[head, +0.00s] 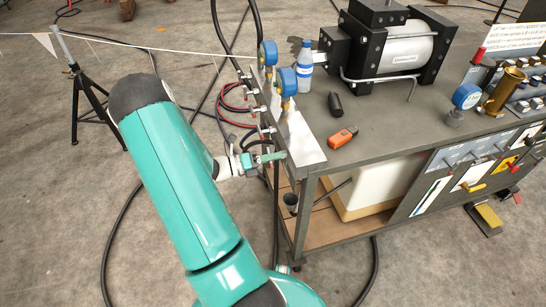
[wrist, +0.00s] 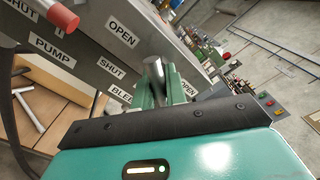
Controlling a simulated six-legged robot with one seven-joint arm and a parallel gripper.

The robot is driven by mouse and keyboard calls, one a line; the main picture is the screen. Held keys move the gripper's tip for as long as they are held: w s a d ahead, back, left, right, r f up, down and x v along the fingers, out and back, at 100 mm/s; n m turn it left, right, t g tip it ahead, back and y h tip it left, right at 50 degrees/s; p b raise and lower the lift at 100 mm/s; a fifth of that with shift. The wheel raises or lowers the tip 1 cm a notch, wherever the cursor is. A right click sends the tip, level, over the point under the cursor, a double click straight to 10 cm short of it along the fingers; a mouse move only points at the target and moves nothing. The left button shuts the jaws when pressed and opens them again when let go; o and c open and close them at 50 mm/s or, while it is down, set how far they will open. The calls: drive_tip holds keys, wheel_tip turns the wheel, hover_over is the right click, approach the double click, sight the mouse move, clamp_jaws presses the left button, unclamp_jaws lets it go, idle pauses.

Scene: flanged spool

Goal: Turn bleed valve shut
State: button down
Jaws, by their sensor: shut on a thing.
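In the wrist view, the green fingers of my gripper (wrist: 166,88) are shut on a grey metal bleed valve handle (wrist: 153,70). Its rounded end sticks up between the fingers. A partly covered BLEED label (wrist: 120,94) is just left of the fingers, with a SHUT label (wrist: 110,67) and an OPEN label (wrist: 122,33) above it. The valve's body is hidden behind the fingers. In the head view, my gripper (head: 271,157) is at the bench's left end, below the blue gauges, and the handle cannot be made out there.
A red-tipped handle (wrist: 63,17) is near the PUMP label (wrist: 52,52). On the bench (head: 390,130) are blue gauges (head: 287,82), a water bottle (head: 305,60), an orange device (head: 341,136) and a press (head: 385,45). Hoses (head: 235,100) hang along the bench's left end.

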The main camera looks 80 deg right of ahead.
drive_tip(key=shift+m, duration=0.4)
drive_tip(key=m, duration=0.3)
drive_tip(key=shift+m, duration=0.3)
drive_tip(key=m, duration=0.3)
drive_tip(key=shift+a+m, duration=0.1)
drive_tip(key=shift+m, duration=0.2)
drive_tip(key=m, duration=0.4)
drive_tip(key=shift+m, duration=0.3)
drive_tip(key=m, duration=0.4)
drive_tip(key=shift+s, duration=0.1)
drive_tip(key=c, duration=2.1)
unclamp_jaws()
drive_tip(key=shift+m, duration=0.7)
